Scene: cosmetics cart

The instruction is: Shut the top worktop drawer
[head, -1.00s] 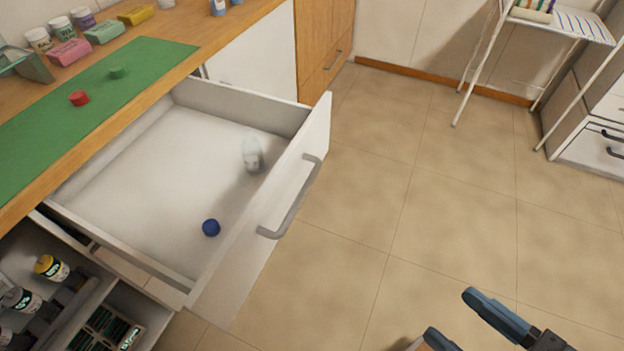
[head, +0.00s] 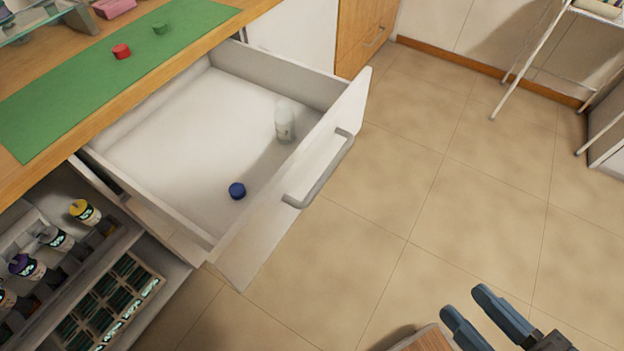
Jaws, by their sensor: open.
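The top worktop drawer (head: 300,165) is pulled out from under the wooden worktop (head: 60,130). Its white front carries a grey bar handle (head: 322,176). Inside the drawer stand a small white bottle (head: 285,125) near the front panel and a round blue cap (head: 237,191). My gripper (head: 478,302) is at the lower right, over the floor, open and empty. It is apart from the drawer, on the outer side of the drawer front.
A green mat (head: 110,75) with a red cap (head: 121,51) and a green cap (head: 160,28) lies on the worktop. Open shelving with bottles (head: 85,212) and a compartment box (head: 105,305) is at lower left. The tiled floor (head: 430,180) right of the drawer is clear.

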